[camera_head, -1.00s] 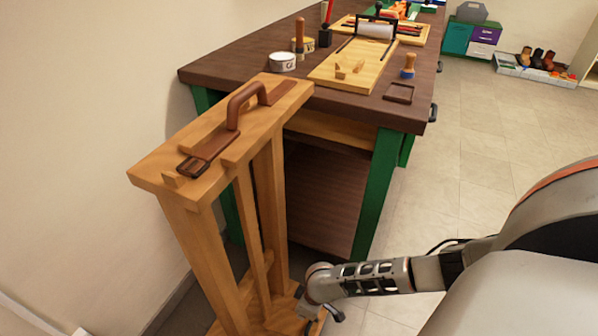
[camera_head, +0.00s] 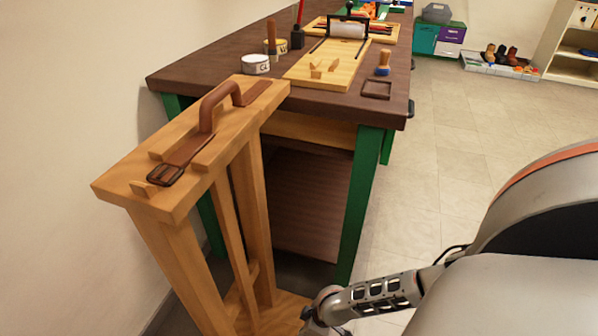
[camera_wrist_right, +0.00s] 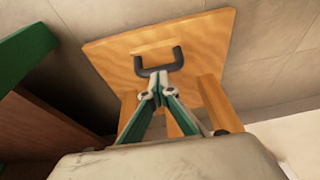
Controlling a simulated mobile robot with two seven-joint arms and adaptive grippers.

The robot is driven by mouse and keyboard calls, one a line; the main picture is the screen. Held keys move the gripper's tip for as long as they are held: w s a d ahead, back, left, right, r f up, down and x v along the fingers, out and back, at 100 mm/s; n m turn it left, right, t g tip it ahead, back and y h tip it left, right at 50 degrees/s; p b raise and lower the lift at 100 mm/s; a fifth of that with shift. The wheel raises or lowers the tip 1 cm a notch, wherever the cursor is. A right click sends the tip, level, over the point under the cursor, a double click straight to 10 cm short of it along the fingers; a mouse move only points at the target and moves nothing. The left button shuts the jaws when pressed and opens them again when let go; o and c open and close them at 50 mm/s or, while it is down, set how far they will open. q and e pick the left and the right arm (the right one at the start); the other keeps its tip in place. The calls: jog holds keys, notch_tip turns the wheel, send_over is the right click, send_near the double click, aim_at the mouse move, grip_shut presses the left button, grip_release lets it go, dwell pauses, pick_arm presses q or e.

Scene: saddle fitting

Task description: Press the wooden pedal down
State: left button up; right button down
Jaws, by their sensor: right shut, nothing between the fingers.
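A tall wooden stand (camera_head: 255,190) rises beside the wall, with a brown leather strap (camera_head: 205,128) arched over its top. Its wooden base (camera_head: 265,312) is cut by the lower edge of the head view. In the right wrist view the wooden base board (camera_wrist_right: 205,40) bears a dark U-shaped handle (camera_wrist_right: 177,60) and a small wooden block. I cannot tell clearly which of these parts is the pedal. My right gripper (camera_wrist_right: 156,76) is shut and empty, its tips over the board close to the dark handle. Contact cannot be told. My left gripper is not in view.
A workbench (camera_head: 225,54) with green legs stands behind the stand, bearing tins, a wooden board with a roller, and a brush. Its green leg (camera_head: 358,200) is near my right arm.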

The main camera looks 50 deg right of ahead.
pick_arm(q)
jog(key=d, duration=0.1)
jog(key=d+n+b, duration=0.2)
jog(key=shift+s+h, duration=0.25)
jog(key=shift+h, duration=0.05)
pick_arm(e)
jog(key=s+d+f, duration=0.1)
jog(key=s+f, duration=0.2)
jog(key=f, duration=0.2)
jog(key=shift+s+d+f, duration=0.15)
jog(key=shift+d+f, duration=0.05)
jog(key=shift+f, duration=0.1)
